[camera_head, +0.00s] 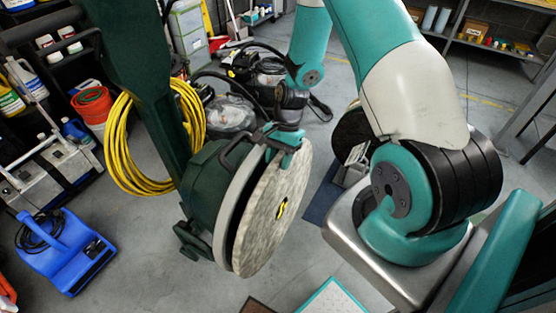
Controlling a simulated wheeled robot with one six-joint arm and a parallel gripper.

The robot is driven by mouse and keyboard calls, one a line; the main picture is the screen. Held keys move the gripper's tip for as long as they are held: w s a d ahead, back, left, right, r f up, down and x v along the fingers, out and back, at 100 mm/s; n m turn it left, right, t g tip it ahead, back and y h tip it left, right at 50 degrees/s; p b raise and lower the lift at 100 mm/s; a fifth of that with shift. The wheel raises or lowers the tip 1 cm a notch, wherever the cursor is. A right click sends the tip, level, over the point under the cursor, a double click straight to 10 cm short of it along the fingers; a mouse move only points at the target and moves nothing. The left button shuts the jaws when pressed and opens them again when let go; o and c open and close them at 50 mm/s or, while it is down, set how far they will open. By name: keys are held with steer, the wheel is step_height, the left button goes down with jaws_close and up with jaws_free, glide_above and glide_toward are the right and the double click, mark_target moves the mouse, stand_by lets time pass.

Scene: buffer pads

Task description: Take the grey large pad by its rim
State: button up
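The grey large pad (269,222) is a mottled disc, standing nearly upright on the face of a dark green floor machine (207,185). A lighter ring (226,215) shows behind it, with a dark gap between. A small yellow and black piece (281,210) is at the pad's centre.
A yellow hose coil (125,148) hangs left of the machine. A blue blower (66,252) stands on the floor at left. A dark round disc (347,134) is partly hidden behind my arm. Teal-edged and dark flat pieces (332,299) lie at bottom. Floor at lower left centre is clear.

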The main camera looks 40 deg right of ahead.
steer(key=shift+a+f, duration=0.15)
steer(key=shift+f, duration=0.25)
steer(key=shift+c, duration=0.2)
jaws_close()
steer(key=s+d+p, duration=0.1)
steer(key=s+d, duration=0.1)
steer(key=s, duration=0.5)
steer(key=shift+d+r, duration=0.25)
steer(key=shift+d, duration=0.05)
stand_by(0.3)
steer(key=shift+s, duration=0.1)
